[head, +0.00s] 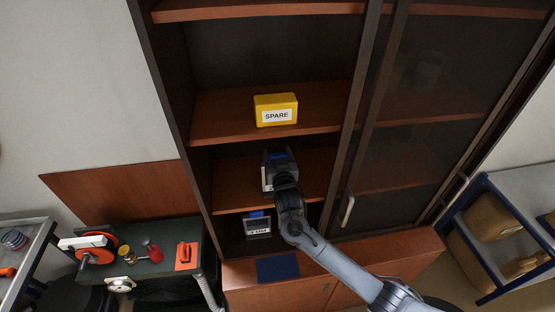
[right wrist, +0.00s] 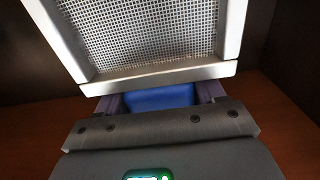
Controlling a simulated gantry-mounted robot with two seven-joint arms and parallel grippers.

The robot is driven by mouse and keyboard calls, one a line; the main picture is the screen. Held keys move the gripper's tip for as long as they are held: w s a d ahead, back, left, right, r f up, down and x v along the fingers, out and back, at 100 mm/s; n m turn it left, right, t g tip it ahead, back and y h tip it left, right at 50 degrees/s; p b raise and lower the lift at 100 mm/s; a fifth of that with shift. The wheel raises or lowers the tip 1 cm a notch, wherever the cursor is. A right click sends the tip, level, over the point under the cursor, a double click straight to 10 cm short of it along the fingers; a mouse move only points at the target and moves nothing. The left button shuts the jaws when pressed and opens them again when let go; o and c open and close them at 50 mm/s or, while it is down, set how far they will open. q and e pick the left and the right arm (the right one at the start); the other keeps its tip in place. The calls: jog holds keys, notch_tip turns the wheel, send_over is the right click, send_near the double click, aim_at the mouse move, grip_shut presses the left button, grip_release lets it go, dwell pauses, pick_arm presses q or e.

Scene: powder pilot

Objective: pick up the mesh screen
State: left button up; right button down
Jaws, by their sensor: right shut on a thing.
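The mesh screen (right wrist: 150,30) fills the top of the right wrist view: a pale square frame around fine grey mesh, with a blue grip (right wrist: 160,97) at its near edge. My right gripper (right wrist: 158,100) is shut on that blue grip. In the head view my right gripper (head: 279,162) is at the cabinet's middle shelf, and hides most of the screen. A second framed piece (head: 257,228) with a blue top and a white label stands in the compartment below; its lettering is too small to read surely. My left gripper is not in view.
A yellow box (head: 275,103) marked SPARE sits on the shelf above. A glass door (head: 405,130) covers the cabinet's right side. A dark blue mat (head: 278,268) lies on the ledge below. A bench (head: 150,265) with tools stands at left.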

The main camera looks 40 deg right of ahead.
notch_tip(320, 180, up, 7)
jog(key=b, duration=0.2)
jog(key=b+v, duration=0.2)
jog(key=v, duration=1.7)
jog(key=shift+s+a, duration=0.2)
jog(key=shift+s, duration=0.1)
jog(key=shift+a+f, duration=0.1)
jog(key=shift+f, duration=0.05)
